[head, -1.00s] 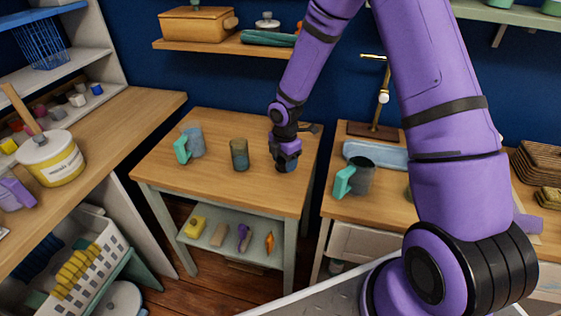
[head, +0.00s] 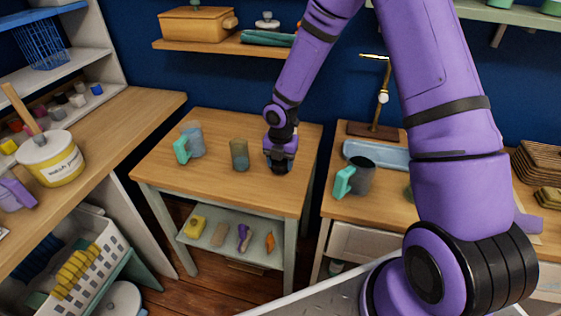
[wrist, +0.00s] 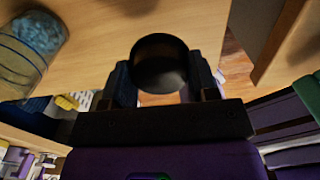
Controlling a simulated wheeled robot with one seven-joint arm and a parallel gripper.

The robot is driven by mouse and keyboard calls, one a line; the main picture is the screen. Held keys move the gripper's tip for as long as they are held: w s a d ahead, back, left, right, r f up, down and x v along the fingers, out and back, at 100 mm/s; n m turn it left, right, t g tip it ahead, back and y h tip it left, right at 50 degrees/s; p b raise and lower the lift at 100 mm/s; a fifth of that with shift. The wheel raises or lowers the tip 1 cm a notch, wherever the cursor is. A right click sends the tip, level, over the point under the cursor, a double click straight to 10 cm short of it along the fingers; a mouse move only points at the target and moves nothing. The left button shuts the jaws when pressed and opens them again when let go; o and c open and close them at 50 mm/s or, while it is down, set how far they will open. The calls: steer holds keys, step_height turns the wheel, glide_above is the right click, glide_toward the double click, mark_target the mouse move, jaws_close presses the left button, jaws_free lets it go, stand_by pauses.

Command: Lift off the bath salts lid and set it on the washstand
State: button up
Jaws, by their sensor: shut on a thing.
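My gripper (head: 280,158) is low over the right part of a small wood-topped table, which I take as the washstand (head: 225,122). In the wrist view my gripper (wrist: 163,82) is shut on a dark round piece, the lid (wrist: 160,62). In the head view my fingers mostly hide the lid; I cannot tell whether it touches the top. The glass jar (head: 239,154), just left of my gripper, stands upright and uncovered. It shows in the wrist view (wrist: 32,50) with blue grains inside, apparently the bath salts.
A blue-grey cup with a teal handle (head: 190,142) stands left of the jar. A dark mug (head: 357,180) stands on the right-hand counter across a gap. A shelf (head: 228,243) below holds small items. The front of the tabletop is clear.

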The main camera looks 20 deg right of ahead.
steer(key=shift+f, duration=2.35)
steer(key=shift+f, duration=0.6)
stand_by(0.4)
steer(key=o, duration=1.2)
steer(key=shift+r, duration=0.1)
steer(key=shift+r, duration=3.9)
steer(key=shift+r, duration=0.1)
step_height(320, 180, up, 11)
glide_above(280, 182)
